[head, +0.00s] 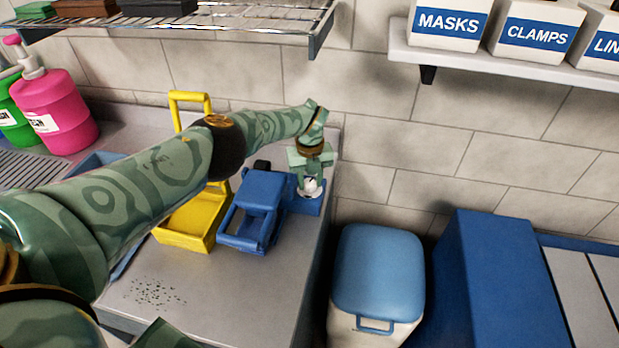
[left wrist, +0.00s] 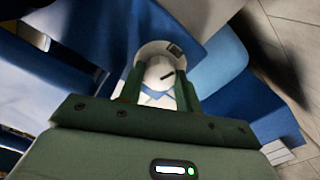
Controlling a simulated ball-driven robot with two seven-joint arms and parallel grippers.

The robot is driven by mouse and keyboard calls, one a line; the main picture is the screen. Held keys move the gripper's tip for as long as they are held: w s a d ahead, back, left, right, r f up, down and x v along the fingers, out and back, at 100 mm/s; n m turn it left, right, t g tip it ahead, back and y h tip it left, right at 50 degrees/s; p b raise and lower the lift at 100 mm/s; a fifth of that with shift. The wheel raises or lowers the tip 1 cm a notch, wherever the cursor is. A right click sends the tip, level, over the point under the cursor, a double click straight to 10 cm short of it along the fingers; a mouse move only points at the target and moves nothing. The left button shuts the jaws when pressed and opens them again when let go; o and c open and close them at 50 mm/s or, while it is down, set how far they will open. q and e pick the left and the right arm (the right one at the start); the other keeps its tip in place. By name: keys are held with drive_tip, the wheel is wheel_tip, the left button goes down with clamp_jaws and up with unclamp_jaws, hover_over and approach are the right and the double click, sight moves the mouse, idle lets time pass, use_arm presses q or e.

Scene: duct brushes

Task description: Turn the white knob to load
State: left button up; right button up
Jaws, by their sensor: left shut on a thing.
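The white knob (head: 310,188) sits on a blue block (head: 305,205) beside a blue device with a handle-like frame (head: 258,205), near the right edge of the counter. My left gripper (head: 310,181) points down and is shut on the knob. In the left wrist view, the white knob (left wrist: 158,73) lies between the two green fingers. A short dark line marks the knob, and a small dark square is on the pale disc around it, at upper right. Any lettering is too small to read. My right gripper is not in view.
A yellow tray with an upright handle (head: 185,230) stands left of the blue device. A blue-lidded bin (head: 378,275) is on the floor to the right. Dark specks (head: 155,292) lie on the counter (head: 230,300). Pink (head: 55,112) and green bottles stand at the back left.

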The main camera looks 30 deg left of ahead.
sight(310, 182)
use_arm(q)
drive_tip(key=shift+w+r+n, duration=0.1)
drive_tip(key=shift+r+n, duration=0.05)
drive_tip(key=shift+n, duration=1.85)
drive_tip(key=o, duration=0.7)
wheel_tip(310, 182, up, 7)
drive_tip(key=p, duration=0.4)
drive_tip(key=shift+r+p, duration=0.2)
drive_tip(key=shift+p, duration=0.2)
drive_tip(key=shift+f, duration=0.1)
